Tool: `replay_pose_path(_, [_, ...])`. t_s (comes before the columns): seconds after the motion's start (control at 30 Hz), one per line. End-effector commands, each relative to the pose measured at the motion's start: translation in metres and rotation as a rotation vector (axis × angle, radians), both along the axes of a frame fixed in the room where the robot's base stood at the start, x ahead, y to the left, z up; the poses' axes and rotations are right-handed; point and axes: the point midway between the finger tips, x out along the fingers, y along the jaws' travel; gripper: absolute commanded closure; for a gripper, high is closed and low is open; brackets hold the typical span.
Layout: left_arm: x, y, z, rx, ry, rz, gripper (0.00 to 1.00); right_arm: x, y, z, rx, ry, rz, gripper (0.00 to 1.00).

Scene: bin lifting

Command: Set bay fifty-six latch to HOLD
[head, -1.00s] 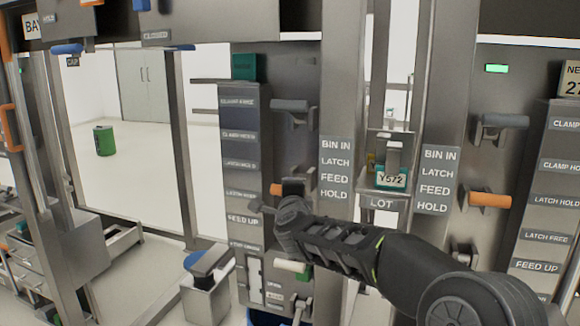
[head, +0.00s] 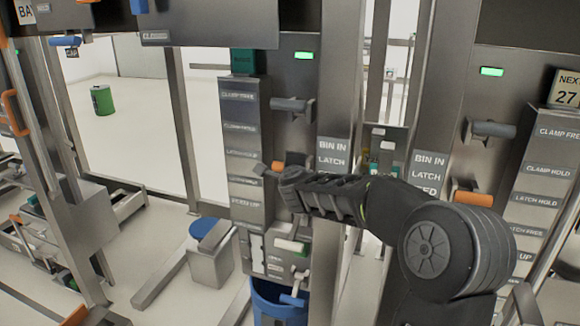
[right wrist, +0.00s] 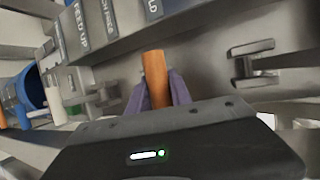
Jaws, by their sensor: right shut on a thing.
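The orange lever handle (head: 277,166) is on the middle panel, below a grey lever (head: 290,104). My right gripper (head: 285,174) is at this handle, and its arm hides most of the lever. In the right wrist view, the orange handle (right wrist: 155,75) stands between the fingers of my right gripper (right wrist: 157,95), which are shut on it. A label column (head: 242,150) left of the lever carries clamp, latch and feed labels. No bay number fifty-six is readable. A green lamp (head: 303,55) is lit above the grey lever. My left gripper is out of view.
A similar panel at right has a grey lever (head: 492,129), an orange handle (head: 472,198) and a lit green lamp (head: 491,71). Steel posts stand between. A white-ended handle (head: 290,246) and a blue bin (head: 275,303) are below. A green drum (head: 102,100) stands far left.

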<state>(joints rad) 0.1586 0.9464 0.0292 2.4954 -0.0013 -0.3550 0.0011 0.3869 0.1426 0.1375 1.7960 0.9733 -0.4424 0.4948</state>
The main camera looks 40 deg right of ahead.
Motion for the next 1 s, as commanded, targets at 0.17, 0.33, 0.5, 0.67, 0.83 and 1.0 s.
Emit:
replay_pose_path(0.17, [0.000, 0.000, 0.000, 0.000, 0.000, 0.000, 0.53, 0.000, -0.001, 0.002, -0.003, -0.003, -0.001, 1.00])
replay_pose_path(0.33, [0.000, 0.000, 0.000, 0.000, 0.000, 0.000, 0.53, 0.000, -0.001, 0.001, -0.003, -0.002, -0.001, 0.62])
replay_pose_path(0.5, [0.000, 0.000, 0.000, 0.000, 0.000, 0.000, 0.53, 0.000, 0.000, 0.001, -0.001, -0.001, -0.001, 0.53])
replay_pose_path(0.67, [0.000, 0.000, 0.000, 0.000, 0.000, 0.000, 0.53, 0.000, 0.000, 0.001, -0.001, -0.001, 0.000, 0.53])
replay_pose_path(0.83, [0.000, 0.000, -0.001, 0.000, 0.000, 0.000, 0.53, -0.006, 0.004, 0.002, -0.001, -0.001, 0.000, 0.53])
replay_pose_path(1.0, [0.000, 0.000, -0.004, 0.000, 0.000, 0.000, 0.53, -0.024, 0.015, 0.010, -0.001, -0.003, 0.002, 0.53])
